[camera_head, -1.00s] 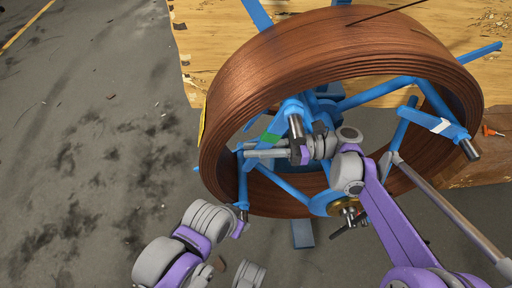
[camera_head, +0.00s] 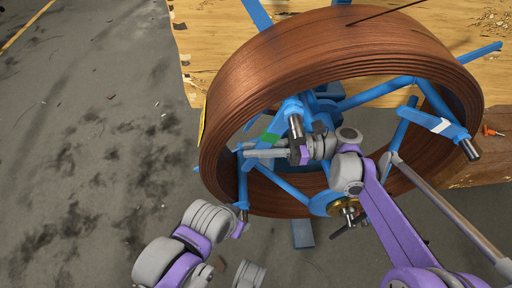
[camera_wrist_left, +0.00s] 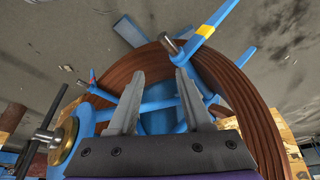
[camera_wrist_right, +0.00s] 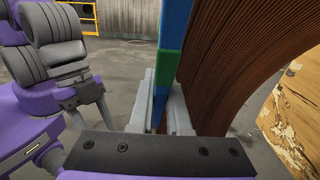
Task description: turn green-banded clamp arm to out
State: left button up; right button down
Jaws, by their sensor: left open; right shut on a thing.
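The green-banded clamp arm (camera_head: 284,112) is a blue bar on the blue reel frame, inside the coil of brown pipe (camera_head: 300,50). Its green band (camera_head: 270,138) shows beside my right gripper (camera_head: 256,148). In the right wrist view, the right gripper (camera_wrist_right: 161,112) is shut around the blue bar just at the green band (camera_wrist_right: 168,68), with the coil close on the right. My left gripper (camera_wrist_left: 158,85) is open and empty, its fingers apart in front of the reel. In the head view its fingers are mostly hidden.
A white-banded clamp arm (camera_head: 432,122) is at the coil's right side. A yellow-banded arm (camera_wrist_left: 212,20) shows in the left wrist view. A brass hub (camera_head: 345,204) with a dark handle sits low on the frame. Open grey floor (camera_head: 90,120) lies left; a wooden board (camera_head: 215,45) lies behind.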

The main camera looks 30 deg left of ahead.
jog(key=shift+s+a+r+g+y, duration=0.3)
jog(key=shift+s+a+r+y, duration=0.1)
jog(key=shift+a+r+y, duration=0.15)
pick_arm(q)
jog(key=shift+w+f, duration=0.1)
jog(key=shift+f, duration=0.25)
pick_arm(e)
jog(key=shift+f, duration=0.1)
pick_arm(q)
jog(key=shift+c, duration=0.3)
